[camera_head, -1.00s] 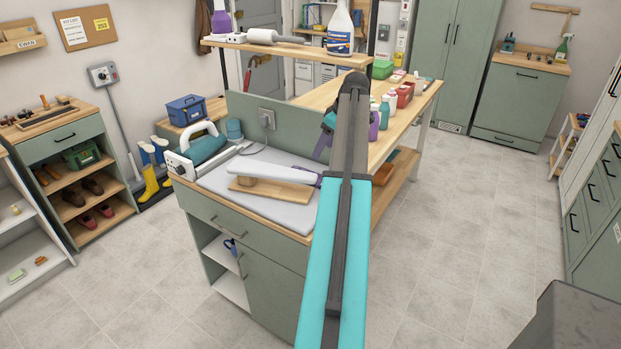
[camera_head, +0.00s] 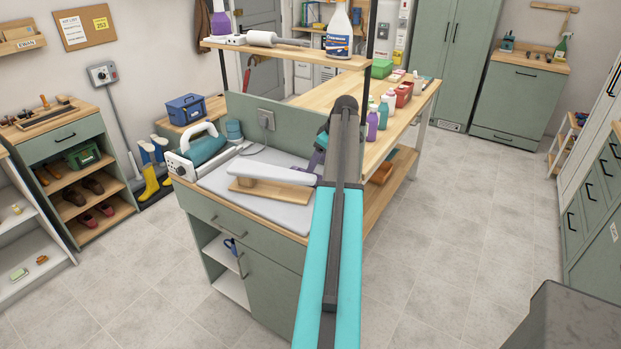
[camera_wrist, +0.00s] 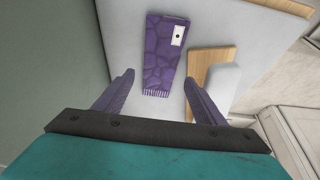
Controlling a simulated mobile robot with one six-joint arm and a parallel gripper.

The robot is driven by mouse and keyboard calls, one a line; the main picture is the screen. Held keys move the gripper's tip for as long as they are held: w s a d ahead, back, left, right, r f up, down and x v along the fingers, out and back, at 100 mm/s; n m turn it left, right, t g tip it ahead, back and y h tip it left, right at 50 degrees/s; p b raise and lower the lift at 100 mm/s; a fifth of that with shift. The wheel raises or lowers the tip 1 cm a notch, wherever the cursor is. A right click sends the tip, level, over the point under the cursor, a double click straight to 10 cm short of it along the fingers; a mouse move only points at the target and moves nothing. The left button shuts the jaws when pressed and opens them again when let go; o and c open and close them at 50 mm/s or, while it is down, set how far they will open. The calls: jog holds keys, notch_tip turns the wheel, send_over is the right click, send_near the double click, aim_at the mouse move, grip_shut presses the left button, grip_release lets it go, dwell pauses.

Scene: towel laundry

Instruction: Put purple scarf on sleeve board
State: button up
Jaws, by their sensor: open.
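The purple scarf (camera_wrist: 166,52) lies flat on the pale ironing surface (camera_wrist: 110,22) in the wrist view. It has a white label near its far end and a white fringe at its near end. The sleeve board (camera_wrist: 222,88), a pale padded arm over a wooden base, stands right of the scarf. It also shows in the head view (camera_head: 275,172). My gripper (camera_wrist: 158,76) is open and empty, its purple fingers on either side of the scarf's fringed end in the picture; their height above it is unclear. In the head view my arm hides the scarf.
A teal iron-like appliance (camera_head: 207,150) stands at the left of the worktop. A grey-green panel with a socket (camera_head: 266,118) rises behind it. Several bottles (camera_head: 373,122) stand on the bench beyond my arm. Open floor lies to the right.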

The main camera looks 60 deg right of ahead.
jog(key=shift+x, duration=0.75)
jog(key=shift+p+x, duration=1.1)
jog(key=shift+x, duration=0.15)
jog(key=shift+p+x, duration=0.4)
jog(key=shift+x, duration=0.95)
jog(key=c, duration=0.9)
jog(key=shift+r, duration=0.2)
jog(key=shift+r+b, duration=1.75)
jog(key=shift+r, duration=3.1)
